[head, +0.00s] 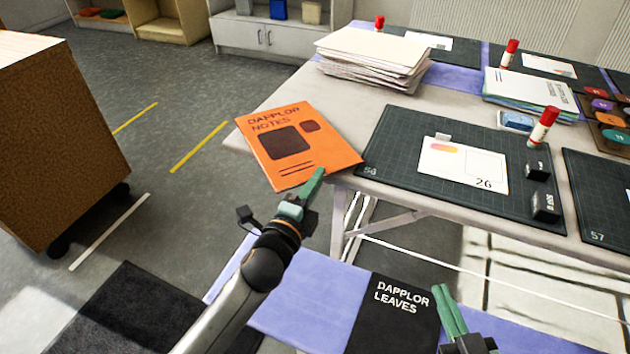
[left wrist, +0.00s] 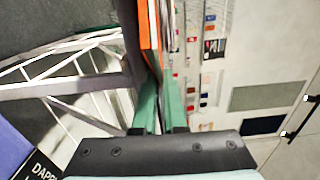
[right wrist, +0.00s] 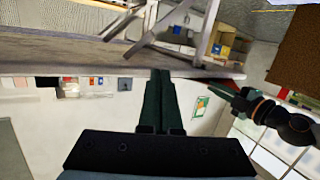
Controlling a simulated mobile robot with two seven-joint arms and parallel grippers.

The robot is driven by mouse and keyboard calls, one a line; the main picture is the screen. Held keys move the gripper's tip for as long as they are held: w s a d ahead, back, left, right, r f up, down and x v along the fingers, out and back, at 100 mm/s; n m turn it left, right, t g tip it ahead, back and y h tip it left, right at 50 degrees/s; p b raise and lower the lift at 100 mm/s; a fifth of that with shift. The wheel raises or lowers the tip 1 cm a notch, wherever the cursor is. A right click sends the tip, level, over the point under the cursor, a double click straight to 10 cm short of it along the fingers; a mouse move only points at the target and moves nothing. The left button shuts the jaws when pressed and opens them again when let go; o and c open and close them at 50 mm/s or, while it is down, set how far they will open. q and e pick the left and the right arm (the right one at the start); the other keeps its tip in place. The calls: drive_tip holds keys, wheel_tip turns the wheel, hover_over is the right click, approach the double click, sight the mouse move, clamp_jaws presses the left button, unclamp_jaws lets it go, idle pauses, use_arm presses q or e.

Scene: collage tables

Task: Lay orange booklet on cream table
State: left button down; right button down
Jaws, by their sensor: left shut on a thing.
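The orange booklet (head: 318,150), printed "DAPPLOR NOTES", is over the near left corner of the pale cream table (head: 368,97). My left gripper (head: 314,186) is shut on the booklet's near edge. In the left wrist view the booklet (left wrist: 149,30) shows edge-on at the fingers (left wrist: 160,100). I cannot tell whether the booklet touches the table top. My right gripper (head: 450,312) is low at the front, apart from the booklet; in the right wrist view its fingers (right wrist: 160,95) are together with nothing between them.
A paper stack (head: 372,60) stands behind the booklet. A dark cutting mat (head: 400,150) with a card (head: 462,165), a glue stick (head: 543,127) and black blocks lies to its right. A brown cabinet (head: 60,140) stands at left.

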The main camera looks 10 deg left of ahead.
use_arm(q)
drive_tip(key=shift+f, duration=0.1)
use_arm(e)
drive_tip(key=shift+r, duration=0.3)
use_arm(q)
drive_tip(key=shift+f, duration=0.15)
drive_tip(key=c, duration=1.2)
unclamp_jaws()
drive_tip(key=shift+o, duration=1.1)
use_arm(e)
drive_tip(key=shift+w+r+t, duration=0.25)
drive_tip(key=shift+r+t, duration=0.15)
drive_tip(key=shift+r, duration=0.4)
